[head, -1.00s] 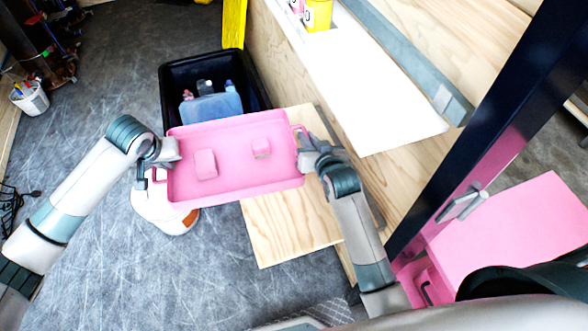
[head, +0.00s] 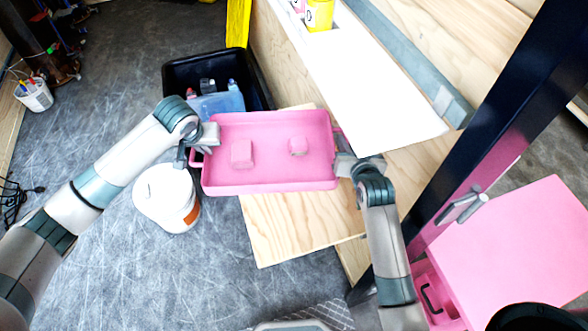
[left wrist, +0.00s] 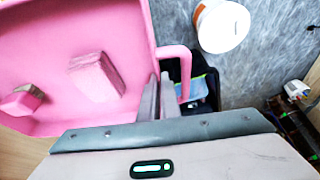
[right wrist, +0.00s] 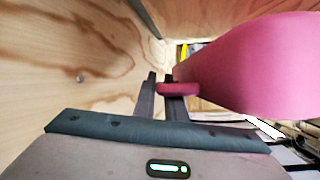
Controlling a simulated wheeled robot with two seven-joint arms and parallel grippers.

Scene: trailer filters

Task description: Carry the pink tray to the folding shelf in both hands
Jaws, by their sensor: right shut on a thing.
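The pink tray (head: 270,180) is held up in front of me, roughly level, with two small pink blocks (head: 241,153) (head: 299,146) in it. My right gripper (head: 345,165) is shut on the tray's right handle, which also shows in the right wrist view (right wrist: 178,90). My left gripper (head: 205,148) is at the tray's left handle (left wrist: 184,75). Its fingers (left wrist: 160,98) look close together beside the tray wall, but their grip on the handle is unclear. The white folding shelf (head: 375,85) juts from the wooden wall, beyond and right of the tray.
Yellow and pink items (head: 319,14) stand at the shelf's far end. A black crate (head: 180,78) with bottles and a white bucket (head: 165,195) stand on the floor. A plywood sheet (head: 290,230) lies below the tray. A dark post (head: 480,120) and pink cabinet (head: 520,240) are right.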

